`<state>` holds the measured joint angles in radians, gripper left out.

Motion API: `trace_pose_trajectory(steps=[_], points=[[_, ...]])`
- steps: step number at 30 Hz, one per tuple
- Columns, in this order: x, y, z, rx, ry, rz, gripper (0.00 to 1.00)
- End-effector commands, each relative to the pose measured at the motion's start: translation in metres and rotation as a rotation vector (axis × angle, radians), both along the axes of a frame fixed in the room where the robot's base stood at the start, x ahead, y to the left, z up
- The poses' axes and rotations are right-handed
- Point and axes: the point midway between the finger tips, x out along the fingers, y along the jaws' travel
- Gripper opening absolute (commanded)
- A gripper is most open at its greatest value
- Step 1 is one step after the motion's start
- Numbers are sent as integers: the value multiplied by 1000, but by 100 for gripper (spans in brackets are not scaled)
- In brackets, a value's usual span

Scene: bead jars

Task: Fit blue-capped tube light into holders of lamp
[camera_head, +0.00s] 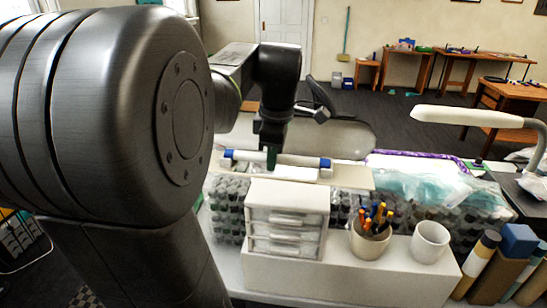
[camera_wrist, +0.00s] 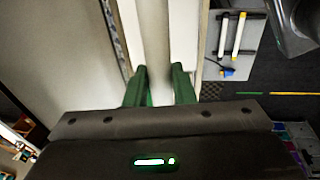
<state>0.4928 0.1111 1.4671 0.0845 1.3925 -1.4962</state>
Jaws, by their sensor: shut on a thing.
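The blue-capped tube light (camera_head: 300,160) is a pale rod lying nearly level, with a blue cap at each end. My gripper (camera_head: 271,158) points down and is shut on the tube near its middle. In the wrist view its green fingers (camera_wrist: 159,85) stand on both sides of the pale tube (camera_wrist: 155,35), whose end caps are out of sight. A pale lamp base (camera_head: 350,177) lies below the tube, with a small white upright block, apparently a holder (camera_head: 326,173), under the right cap. I cannot tell whether tube and holder touch. The left holder is not clearly visible.
A white drawer unit (camera_head: 287,222), a pen cup (camera_head: 370,240) and a white mug (camera_head: 430,241) stand in front. Bead jars (camera_head: 226,205) fill the area behind them. Plastic bags (camera_head: 430,185) lie right, near a white desk lamp (camera_head: 470,116).

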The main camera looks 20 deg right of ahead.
Motion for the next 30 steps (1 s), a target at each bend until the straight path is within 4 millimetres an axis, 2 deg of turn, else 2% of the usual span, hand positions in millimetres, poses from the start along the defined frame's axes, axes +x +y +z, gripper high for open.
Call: trace_pose_trajectory(steps=[13,14,16,18,26,30], points=[[0,0,-6,-1,-1,0,0],[0,0,-6,-1,-1,0,25],[0,0,-6,-1,-1,0,38],[0,0,-6,-1,-1,0,48],[0,0,-6,0,0,0,48],[-1,0,4,-2,-3,0,48]])
